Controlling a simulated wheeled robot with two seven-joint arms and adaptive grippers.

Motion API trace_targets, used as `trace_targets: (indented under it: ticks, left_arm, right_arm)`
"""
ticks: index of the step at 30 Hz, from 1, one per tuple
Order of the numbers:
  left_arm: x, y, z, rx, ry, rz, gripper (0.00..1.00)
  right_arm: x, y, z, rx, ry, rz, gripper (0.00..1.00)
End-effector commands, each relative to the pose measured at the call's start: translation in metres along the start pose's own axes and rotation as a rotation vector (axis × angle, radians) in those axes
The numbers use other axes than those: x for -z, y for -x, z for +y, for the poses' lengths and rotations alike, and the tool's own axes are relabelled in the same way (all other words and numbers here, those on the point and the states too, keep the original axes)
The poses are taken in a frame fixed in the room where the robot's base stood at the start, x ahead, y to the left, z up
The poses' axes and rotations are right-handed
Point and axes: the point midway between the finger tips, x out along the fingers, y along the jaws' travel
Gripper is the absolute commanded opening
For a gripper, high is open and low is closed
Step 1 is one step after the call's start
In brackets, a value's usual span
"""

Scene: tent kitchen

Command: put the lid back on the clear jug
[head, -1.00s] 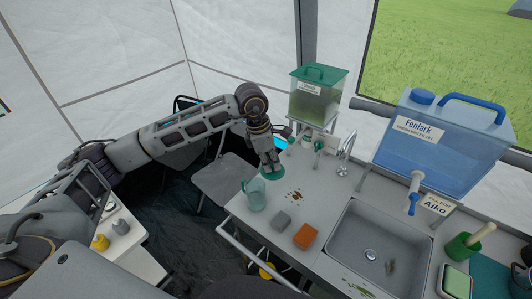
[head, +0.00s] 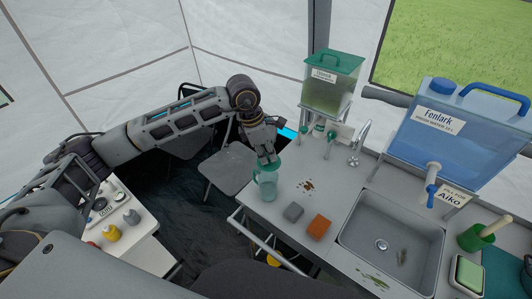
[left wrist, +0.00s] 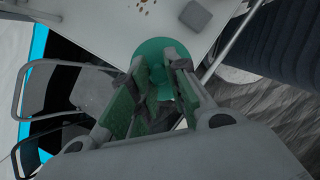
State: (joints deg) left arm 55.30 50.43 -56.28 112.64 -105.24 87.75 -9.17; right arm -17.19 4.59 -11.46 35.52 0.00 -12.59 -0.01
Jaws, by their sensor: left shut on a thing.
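The clear jug (head: 265,187) is a see-through, teal-tinted vessel standing upright near the left edge of the counter. My left gripper (head: 266,156) points down over it, shut on the green lid (head: 268,166). The lid is at the jug's top, lined up over its mouth; I cannot tell whether it is fully seated. In the left wrist view the round green lid (left wrist: 150,47) sits between and beyond the finger pads of the gripper (left wrist: 158,80), and it hides the jug. My right gripper is not in view.
A grey sponge (head: 293,212) and an orange sponge (head: 319,227) lie right of the jug, with brown crumbs (head: 307,185) behind. The sink (head: 390,240) is farther right. A green-lidded dispenser (head: 332,85) stands at the back. A folding chair (head: 228,168) is left of the counter.

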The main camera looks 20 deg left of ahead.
Motion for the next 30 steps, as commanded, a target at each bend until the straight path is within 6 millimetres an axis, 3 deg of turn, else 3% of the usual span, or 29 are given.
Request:
trace_targets:
  ticks: [14, 30]
  left_arm:
    - [0.002, -0.005, 0.0, 0.0, 0.0, 0.001, 0.0]
    - [0.01, -0.034, 0.0, 0.001, 0.001, 0.001, 0.0]
  right_arm:
    - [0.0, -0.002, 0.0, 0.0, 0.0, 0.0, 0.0]
    - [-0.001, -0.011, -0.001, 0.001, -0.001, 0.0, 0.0]
